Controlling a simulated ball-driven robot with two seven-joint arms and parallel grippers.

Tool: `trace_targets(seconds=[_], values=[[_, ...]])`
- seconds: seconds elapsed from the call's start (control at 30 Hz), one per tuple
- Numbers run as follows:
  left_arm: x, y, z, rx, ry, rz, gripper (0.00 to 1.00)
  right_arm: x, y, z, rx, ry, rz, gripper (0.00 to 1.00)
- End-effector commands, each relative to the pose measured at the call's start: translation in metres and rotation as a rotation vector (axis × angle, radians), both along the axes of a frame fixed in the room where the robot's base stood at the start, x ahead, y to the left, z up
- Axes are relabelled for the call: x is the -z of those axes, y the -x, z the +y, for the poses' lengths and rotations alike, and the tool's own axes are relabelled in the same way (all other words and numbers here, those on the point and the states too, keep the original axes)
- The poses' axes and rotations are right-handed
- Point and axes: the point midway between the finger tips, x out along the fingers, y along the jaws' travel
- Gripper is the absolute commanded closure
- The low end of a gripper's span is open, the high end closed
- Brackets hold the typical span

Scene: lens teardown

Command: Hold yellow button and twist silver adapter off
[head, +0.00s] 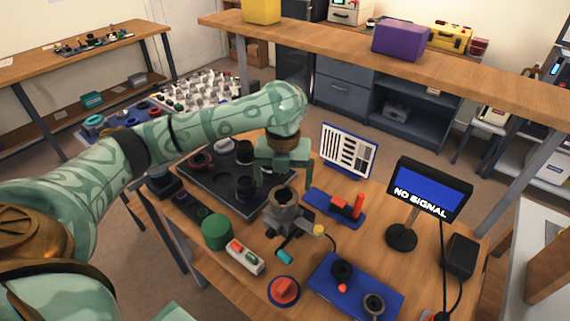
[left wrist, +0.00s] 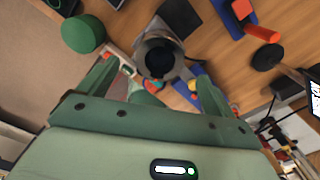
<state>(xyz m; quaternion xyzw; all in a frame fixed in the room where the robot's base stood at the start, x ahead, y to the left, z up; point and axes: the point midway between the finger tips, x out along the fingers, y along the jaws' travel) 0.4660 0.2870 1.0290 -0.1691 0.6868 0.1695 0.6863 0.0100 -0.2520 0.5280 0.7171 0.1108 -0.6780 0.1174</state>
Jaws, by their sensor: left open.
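A grey metal clamp fixture (head: 288,222) stands on the wooden table, with a dark-bored silver ring, likely the adapter (head: 283,196), on top. A small yellow button (head: 318,231) sticks out at the fixture's right side. In the left wrist view, the round adapter (left wrist: 158,57) shows below the gripper, and the yellow spot (left wrist: 194,86) lies near the right finger. My left gripper (head: 281,176) is open and empty, pointing down above and slightly behind the adapter, apart from it.
A dark tray (head: 208,180) with lens parts lies behind left. A green cylinder (head: 216,232), a blue mat (head: 350,284), a red button (head: 284,291) and a monitor (head: 430,188) surround the fixture. A striped chart (head: 347,151) stands behind. Little table is free.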

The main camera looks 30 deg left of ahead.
Motion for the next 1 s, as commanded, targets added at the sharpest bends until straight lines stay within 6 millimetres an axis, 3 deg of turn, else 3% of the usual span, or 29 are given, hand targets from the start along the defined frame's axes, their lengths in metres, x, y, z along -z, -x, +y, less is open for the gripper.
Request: trace_targets(seconds=[0.03, 0.1, 0.3, 0.7, 0.9, 1.0], values=[[0.018, 0.000, 0.000, -0.001, 0.001, 0.005, 0.09, 0.010, 0.001, 0.000, 0.000, 0.000, 0.004, 1.00], [0.031, 0.000, 0.000, 0.000, 0.000, 0.004, 0.09, 0.016, 0.002, 0.000, 0.000, 0.000, 0.007, 1.00], [0.056, 0.000, 0.000, -0.001, 0.000, 0.001, 0.09, 0.027, 0.005, 0.000, 0.000, 0.000, 0.013, 1.00], [0.062, 0.000, 0.000, -0.001, 0.000, -0.002, 0.09, 0.029, 0.004, 0.000, 0.000, 0.000, 0.012, 1.00], [0.062, 0.000, 0.000, -0.001, 0.000, -0.002, 0.60, 0.029, 0.004, 0.000, 0.000, 0.000, 0.012, 1.00], [0.062, 0.000, 0.000, -0.001, 0.000, -0.002, 0.60, 0.029, 0.004, 0.000, 0.000, 0.000, 0.012, 1.00]])
